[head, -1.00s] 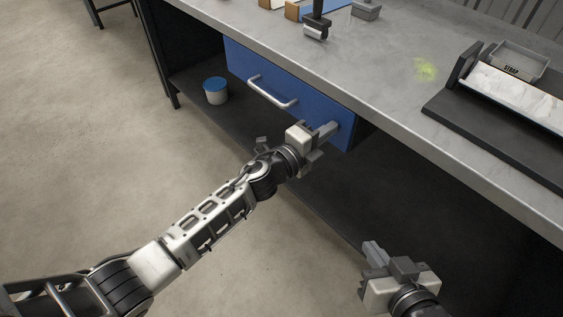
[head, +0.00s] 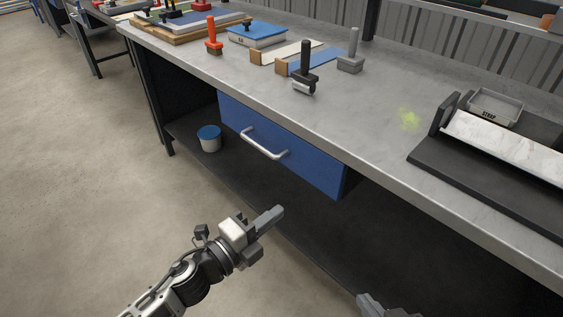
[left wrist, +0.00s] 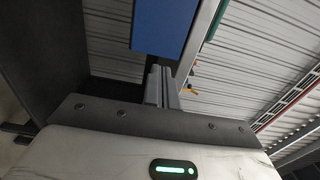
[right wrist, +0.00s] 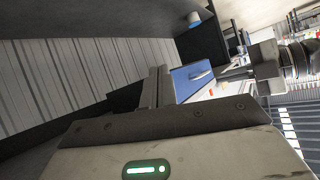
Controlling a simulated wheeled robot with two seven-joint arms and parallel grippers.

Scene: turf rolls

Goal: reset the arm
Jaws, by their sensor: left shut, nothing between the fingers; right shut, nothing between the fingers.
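My left gripper (head: 270,219) is shut and empty over the floor, in front of and below the workbench. Its shut fingers also show in the left wrist view (left wrist: 162,88). My right gripper (head: 368,303) is only partly in view at the bottom edge of the head view. In the right wrist view its fingers (right wrist: 154,88) are shut with nothing between them. Both grippers are apart from the bench and from its blue drawer (head: 300,167), which has a pale bar handle (head: 262,146).
The grey workbench (head: 375,125) carries a black-handled roller (head: 304,70), a red-handled tool (head: 213,36), a blue-topped box (head: 257,33) and a dark tray (head: 470,185) with a pale strip. A white tub with a blue lid (head: 209,139) stands on the lower shelf. Floor at left is clear.

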